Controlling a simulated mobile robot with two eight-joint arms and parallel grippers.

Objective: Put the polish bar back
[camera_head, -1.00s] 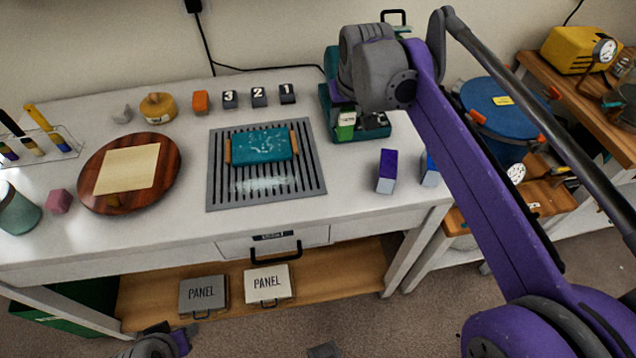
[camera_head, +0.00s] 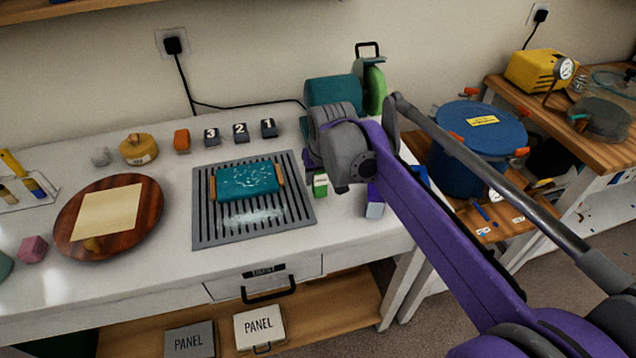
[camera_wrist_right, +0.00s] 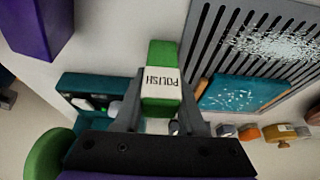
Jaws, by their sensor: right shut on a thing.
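The polish bar (camera_head: 320,185) is a small green block with a white label. The right wrist view shows the word POLISH on the bar (camera_wrist_right: 161,88). My right gripper (camera_wrist_right: 160,108) is shut on it. In the head view the right gripper (camera_head: 319,172) is mostly hidden behind its own wrist, beside the right edge of the slotted grey mat (camera_head: 205,233). The teal machine with a green wheel (camera_head: 376,90) stands behind it. Its teal base tray (camera_wrist_right: 85,82) shows in the wrist view and is mostly hidden in the head view. My left gripper is out of view.
A purple block (camera_head: 375,203) stands right of the gripper, with a blue one partly hidden behind my arm. A teal block with wooden ends (camera_head: 248,180) lies on the mat. Numbered dark blocks (camera_head: 240,133) stand behind it. A round wooden board (camera_head: 150,215) is at the left.

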